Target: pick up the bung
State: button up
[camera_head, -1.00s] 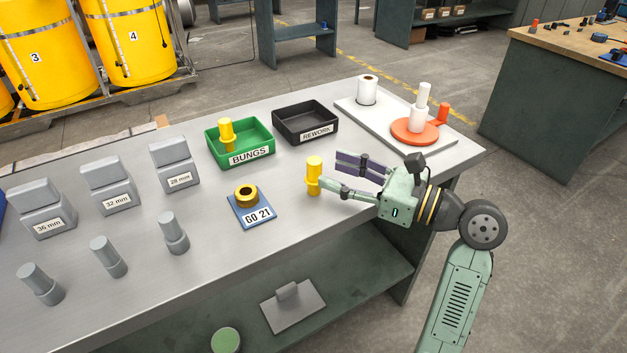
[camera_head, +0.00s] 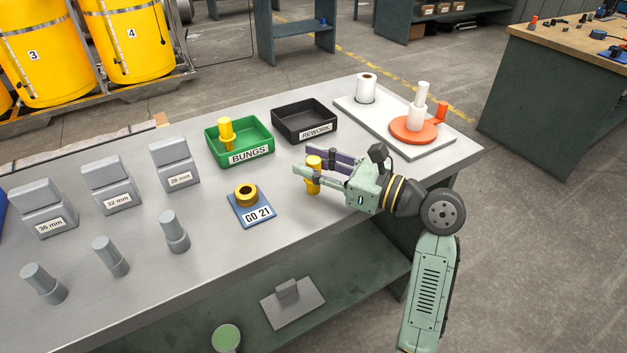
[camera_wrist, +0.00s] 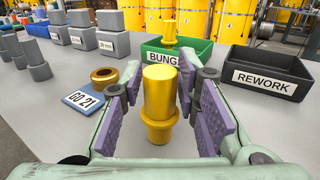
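A yellow bung (camera_head: 314,176) stands upright on the steel bench. My gripper (camera_head: 312,165) is around it, with one finger on each side. In the wrist view the bung (camera_wrist: 160,105) stands between the purple finger pads (camera_wrist: 158,108), with a visible gap on either side, so my gripper is open and not holding it. A second yellow bung (camera_head: 226,133) stands in the green BUNGS tray (camera_head: 261,152). In the head view the near finger hides part of the standing bung.
A blue GO 21 plate (camera_head: 257,214) with a yellow ring (camera_head: 246,194) lies to the left. A black REWORK tray (camera_head: 300,113) is behind. Grey gauge blocks (camera_head: 174,165) and plugs (camera_head: 173,232) stand further left. A white board (camera_head: 430,146) with an orange disc is at right.

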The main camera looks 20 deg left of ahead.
grip_shut()
jog(key=shift+r, duration=0.1)
